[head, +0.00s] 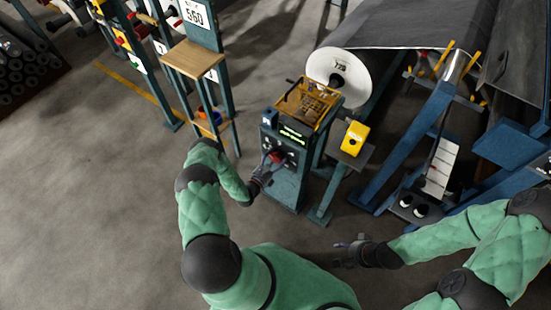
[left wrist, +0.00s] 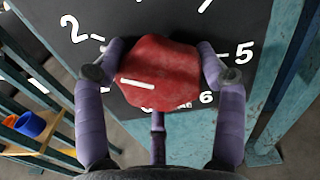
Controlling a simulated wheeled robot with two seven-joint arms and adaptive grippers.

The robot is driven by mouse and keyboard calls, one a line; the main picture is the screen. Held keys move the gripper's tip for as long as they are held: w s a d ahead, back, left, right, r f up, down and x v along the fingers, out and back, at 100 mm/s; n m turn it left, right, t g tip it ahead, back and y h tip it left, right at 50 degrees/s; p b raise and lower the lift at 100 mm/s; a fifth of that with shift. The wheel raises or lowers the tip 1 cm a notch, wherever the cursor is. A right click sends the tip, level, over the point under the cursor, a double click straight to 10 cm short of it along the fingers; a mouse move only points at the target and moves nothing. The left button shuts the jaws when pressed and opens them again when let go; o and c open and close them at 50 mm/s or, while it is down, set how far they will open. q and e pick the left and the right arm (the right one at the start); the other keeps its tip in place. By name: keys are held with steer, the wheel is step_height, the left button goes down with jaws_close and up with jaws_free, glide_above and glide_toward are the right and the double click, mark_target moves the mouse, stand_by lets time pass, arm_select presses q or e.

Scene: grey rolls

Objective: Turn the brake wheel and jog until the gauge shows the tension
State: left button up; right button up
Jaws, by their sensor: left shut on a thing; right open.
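A red knob (left wrist: 160,72) with a white pointer line sits on a dark dial face (left wrist: 150,25) with white numerals, 2, 5 and 6 among them, in the left wrist view. My left gripper (left wrist: 158,70) is shut on the red knob, a finger on each side. In the head view, my left gripper (head: 273,158) is at the front of the blue console (head: 287,187), which has a small green-lit display (head: 292,135). The display's text is too small to read. My right gripper (head: 345,252) is open and empty over the floor, right of my body.
A yellow box (head: 354,138) stands on a small stand right of the console. A large grey roll (head: 400,27) with a white end disc (head: 325,68) is behind. A post with a "560" sign (head: 195,14) and wooden shelf (head: 192,59) stands left. Floor at left is clear.

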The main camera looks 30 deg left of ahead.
arm_select(q)
steer(key=shift+s+d+f+n, duration=0.1)
steer(key=shift+d+f+n, duration=0.1)
steer(key=shift+n, duration=0.2)
steer(key=o, duration=1.1)
steer(key=shift+a, duration=0.1)
steer(key=s, duration=1.2)
steer(key=shift+a, duration=0.35)
steer(key=shift+w, duration=0.1)
